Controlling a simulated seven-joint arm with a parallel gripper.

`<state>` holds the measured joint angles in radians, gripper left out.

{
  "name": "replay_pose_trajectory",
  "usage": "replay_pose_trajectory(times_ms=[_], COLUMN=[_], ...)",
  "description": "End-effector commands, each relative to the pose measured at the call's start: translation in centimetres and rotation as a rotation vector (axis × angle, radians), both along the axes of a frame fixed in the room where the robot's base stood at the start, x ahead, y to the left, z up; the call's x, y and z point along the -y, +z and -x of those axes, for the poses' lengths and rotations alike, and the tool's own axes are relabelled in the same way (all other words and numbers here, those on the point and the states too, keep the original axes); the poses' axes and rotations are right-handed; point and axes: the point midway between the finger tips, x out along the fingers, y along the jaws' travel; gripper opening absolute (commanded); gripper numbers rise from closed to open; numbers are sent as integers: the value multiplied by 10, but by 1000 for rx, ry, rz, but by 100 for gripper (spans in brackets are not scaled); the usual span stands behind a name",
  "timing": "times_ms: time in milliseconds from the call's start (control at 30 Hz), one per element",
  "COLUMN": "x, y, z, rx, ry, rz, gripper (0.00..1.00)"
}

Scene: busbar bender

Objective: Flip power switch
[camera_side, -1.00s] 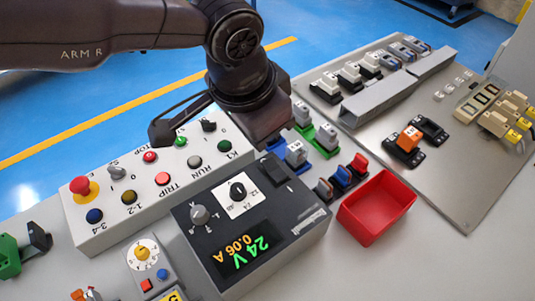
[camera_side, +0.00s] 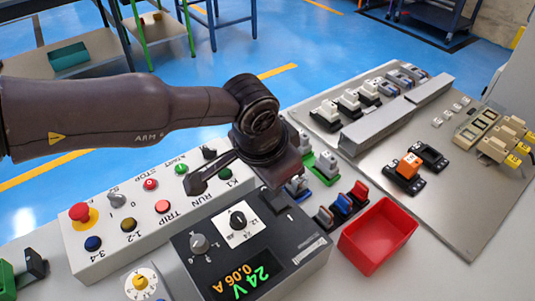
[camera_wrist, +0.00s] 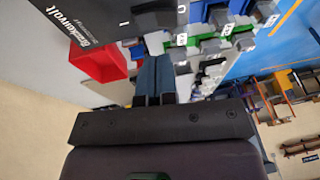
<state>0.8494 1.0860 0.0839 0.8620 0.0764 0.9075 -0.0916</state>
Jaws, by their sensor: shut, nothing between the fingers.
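The dark power supply (camera_side: 205,262) has a lit display (camera_side: 240,280) reading 24 V and 0.06 A, plus two knobs. Its black rocker switch shows at the top of the wrist view (camera_wrist: 155,14), between what look like I and O marks; in the side view my gripper partly covers that area. My gripper (camera_wrist: 156,62) is shut and empty, its two dark fingers together and pointing toward the rocker. In the side view its body hangs low over the supply's far edge. Fingertip contact with the rocker cannot be told.
A red open bin (camera_side: 348,238) stands right of the supply. A white control box (camera_side: 110,262) with buttons lies to the left. Terminal blocks (camera_side: 340,202) stand close to my gripper. A grey metal panel (camera_side: 450,205) with modules fills the right side.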

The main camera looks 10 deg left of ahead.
Motion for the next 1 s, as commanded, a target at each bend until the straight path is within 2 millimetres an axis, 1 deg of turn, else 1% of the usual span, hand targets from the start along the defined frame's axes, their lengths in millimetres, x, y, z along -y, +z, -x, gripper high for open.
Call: replay_pose_trajectory(times_ms=[33,100,200,333,500,800,967,1000], x=[1,1,-3,-6,-7,-8,-13,-12], y=[-12,-24,-38,-50,-55,-56,-63,-63], z=[-4,-7,-11,-14,-15,-16,-20,-19], rx=[-1,-2,-2,-2,0,-3,-67,-74], ry=[1,1,3,2,1,1,6,2], rz=[-2,-1,0,1,2,3,63,70], gripper=[0,0,0,0,0,0,0,0])
